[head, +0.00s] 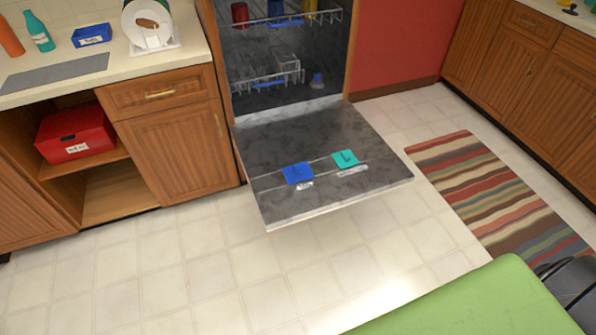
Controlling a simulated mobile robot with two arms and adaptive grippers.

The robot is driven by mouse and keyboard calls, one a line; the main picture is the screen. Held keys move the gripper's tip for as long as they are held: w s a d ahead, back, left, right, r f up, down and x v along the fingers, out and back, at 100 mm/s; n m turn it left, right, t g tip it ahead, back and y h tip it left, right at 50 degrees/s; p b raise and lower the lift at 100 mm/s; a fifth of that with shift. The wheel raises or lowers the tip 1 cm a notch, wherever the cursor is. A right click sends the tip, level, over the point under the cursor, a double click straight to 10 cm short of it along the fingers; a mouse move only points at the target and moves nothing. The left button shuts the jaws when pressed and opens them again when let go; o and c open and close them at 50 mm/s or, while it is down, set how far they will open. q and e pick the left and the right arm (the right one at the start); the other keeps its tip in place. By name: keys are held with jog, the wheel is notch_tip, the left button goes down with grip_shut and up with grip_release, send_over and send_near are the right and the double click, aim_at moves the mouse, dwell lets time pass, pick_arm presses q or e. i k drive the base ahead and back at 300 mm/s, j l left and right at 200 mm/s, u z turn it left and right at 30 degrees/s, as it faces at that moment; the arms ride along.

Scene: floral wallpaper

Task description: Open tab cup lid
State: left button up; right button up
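The dishwasher door (290,145) is folded down, a dark grey panel with its inner face up. On it are a blue square piece (298,173) and, to its right, a teal square piece (345,159), each with a small white label at its front. They look like small lids lying flat on the door. I cannot tell which is the tab cup lid, or whether either is latched. Neither of my grippers shows clearly in the head view.
The racks inside the dishwasher hold a red cup (240,13) and a few blue things. A striped rug (497,197) lies on the right. A green surface (490,300) and dark object (572,284) occupy the lower right. Tiled floor (215,275) before the door is clear.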

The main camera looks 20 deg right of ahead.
aim_at(296, 173)
jog(key=i+l+z, duration=0.1)
jog(key=i+z, duration=0.5)
jog(key=z, duration=0.15)
jog(key=i+z, duration=0.25)
jog(key=z, duration=0.15)
